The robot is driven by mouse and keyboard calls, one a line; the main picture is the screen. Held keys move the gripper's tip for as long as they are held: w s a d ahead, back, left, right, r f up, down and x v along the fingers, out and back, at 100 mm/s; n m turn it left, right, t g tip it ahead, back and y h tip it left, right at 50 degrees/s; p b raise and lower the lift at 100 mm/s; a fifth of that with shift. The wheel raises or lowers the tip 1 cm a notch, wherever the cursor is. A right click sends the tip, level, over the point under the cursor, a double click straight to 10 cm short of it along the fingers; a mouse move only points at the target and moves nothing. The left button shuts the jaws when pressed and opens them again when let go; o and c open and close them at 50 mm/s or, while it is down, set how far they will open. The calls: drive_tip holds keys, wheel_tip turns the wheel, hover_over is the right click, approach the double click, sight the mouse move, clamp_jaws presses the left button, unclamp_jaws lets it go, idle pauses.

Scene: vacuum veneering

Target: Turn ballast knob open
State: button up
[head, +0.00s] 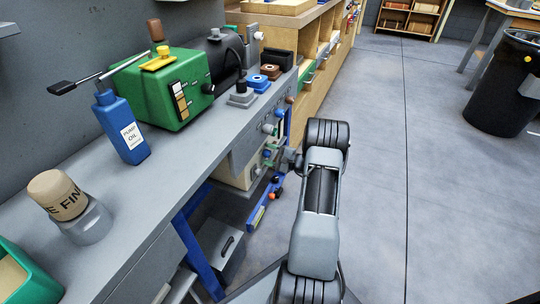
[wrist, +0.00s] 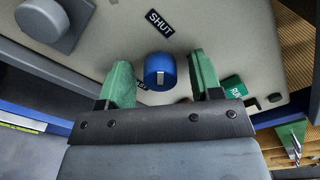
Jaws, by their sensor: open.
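A round blue knob (wrist: 160,70) with a short white mark on its lower side sits on a pale panel (wrist: 225,35) in the wrist view. A black SHUT label (wrist: 159,23) is above it. Another dark label (wrist: 141,85) at its lower left is mostly hidden. My gripper (wrist: 161,62) is open, with one green finger on each side of the blue knob and a visible gap on both sides. In the head view my gripper (head: 287,160) is at the bench's front panel, where the arm hides part of the small controls.
A green RUN label (wrist: 235,87) is close to the right finger, and a large grey knob (wrist: 43,18) is at upper left. On the bench (head: 150,190) stand a green pump (head: 180,90), a blue oil bottle (head: 122,128) and a jar (head: 85,220).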

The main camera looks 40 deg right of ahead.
drive_tip(key=c, duration=0.9)
drive_tip(key=shift+m, duration=0.3)
drive_tip(key=m+p, duration=0.2)
drive_tip(key=m, duration=0.2)
drive_tip(key=shift+r+p, duration=0.15)
drive_tip(key=shift+p, duration=0.25)
drive_tip(key=m+p, duration=0.2)
drive_tip(key=m, duration=0.2)
drive_tip(key=shift+m, duration=0.3)
drive_tip(key=m+p, duration=0.2)
drive_tip(key=m, duration=0.2)
drive_tip(key=m+p, duration=0.1)
drive_tip(key=m, duration=0.3)
drive_tip(key=shift+w+m, duration=0.1)
drive_tip(key=shift+m, duration=0.4)
